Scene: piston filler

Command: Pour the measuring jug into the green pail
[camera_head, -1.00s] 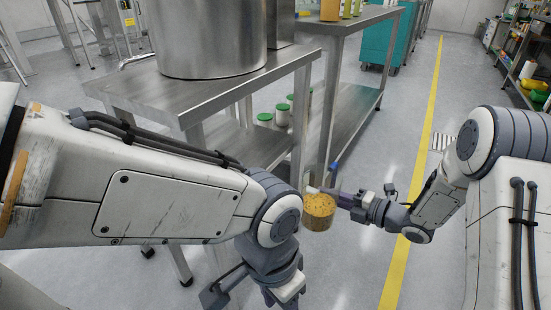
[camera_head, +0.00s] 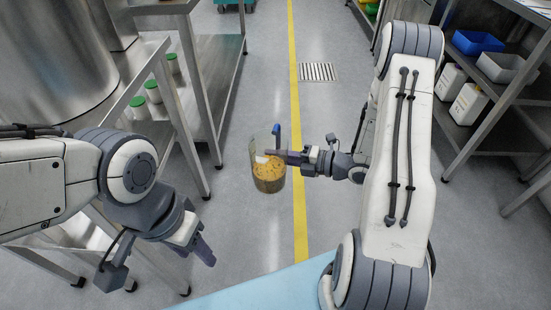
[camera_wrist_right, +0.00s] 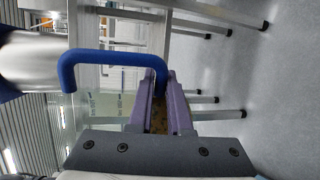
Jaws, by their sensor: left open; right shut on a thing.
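The measuring jug (camera_head: 268,180) is a clear vessel partly filled with orange-brown chunky contents and has a blue handle (camera_head: 277,132). It is held upright in the air over the aisle. My right gripper (camera_head: 290,157) is shut on the handle; in the right wrist view the blue handle (camera_wrist_right: 110,57) rises from between the purple fingers (camera_wrist_right: 161,105). My left gripper (camera_head: 200,246) is open and empty at lower left, apart from the jug. I cannot make out a green pail in these views.
A steel table with a large steel vessel (camera_head: 60,60) stands at left, with green-lidded jars (camera_head: 140,108) on a lower shelf. Shelving at right holds a blue bin (camera_head: 477,43) and white jugs (camera_head: 468,103). A light-blue surface (camera_head: 260,290) lies at the bottom. The aisle floor is clear.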

